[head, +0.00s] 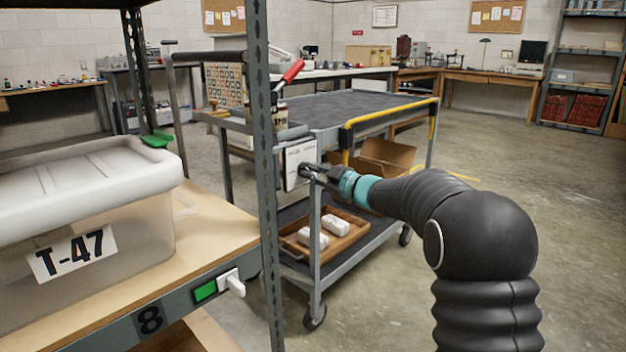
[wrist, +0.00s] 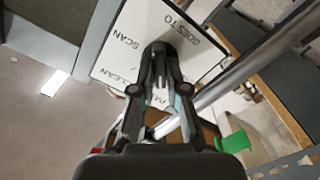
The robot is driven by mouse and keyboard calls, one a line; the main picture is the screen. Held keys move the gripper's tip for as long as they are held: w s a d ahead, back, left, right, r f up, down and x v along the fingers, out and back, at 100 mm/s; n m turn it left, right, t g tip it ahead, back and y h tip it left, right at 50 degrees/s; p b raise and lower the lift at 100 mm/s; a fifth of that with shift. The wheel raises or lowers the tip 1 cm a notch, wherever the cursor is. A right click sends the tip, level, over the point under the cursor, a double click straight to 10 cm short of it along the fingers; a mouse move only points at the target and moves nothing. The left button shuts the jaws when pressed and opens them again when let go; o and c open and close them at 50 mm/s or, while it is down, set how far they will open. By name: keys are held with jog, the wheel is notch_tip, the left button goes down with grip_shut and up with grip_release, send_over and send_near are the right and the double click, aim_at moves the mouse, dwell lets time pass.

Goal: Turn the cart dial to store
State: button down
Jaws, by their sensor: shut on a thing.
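The white dial plate (head: 294,158) is fixed to the near end of the cart (head: 375,108). It also shows in the wrist view (wrist: 122,52), where the words GOES TO, SCAN and CLEAN are readable; other lettering is partly covered by my fingers. My gripper (head: 308,172) reaches in from the right and its fingertips meet at the plate. In the wrist view the fingers (wrist: 160,58) close over the middle of the plate, shut on the dial knob. The knob is mostly hidden, so I cannot tell which word it points to.
A shelf post (head: 264,200) stands close on the left, beside a lidded bin (head: 90,215) marked T-47. The floor at right is clear.

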jog(key=shift+a+f+n+b, duration=0.1)
jog(key=shift+n+b, duration=1.35)
jog(key=shift+n, duration=1.1)
jog(key=shift+f+n+b, duration=0.1)
jog(key=shift+n+b, duration=1.35)
jog(key=shift+n, duration=1.1)
jog(key=c, duration=1.2)
grip_release()
jog(key=shift+s, duration=0.1)
jog(key=v, duration=1.2)
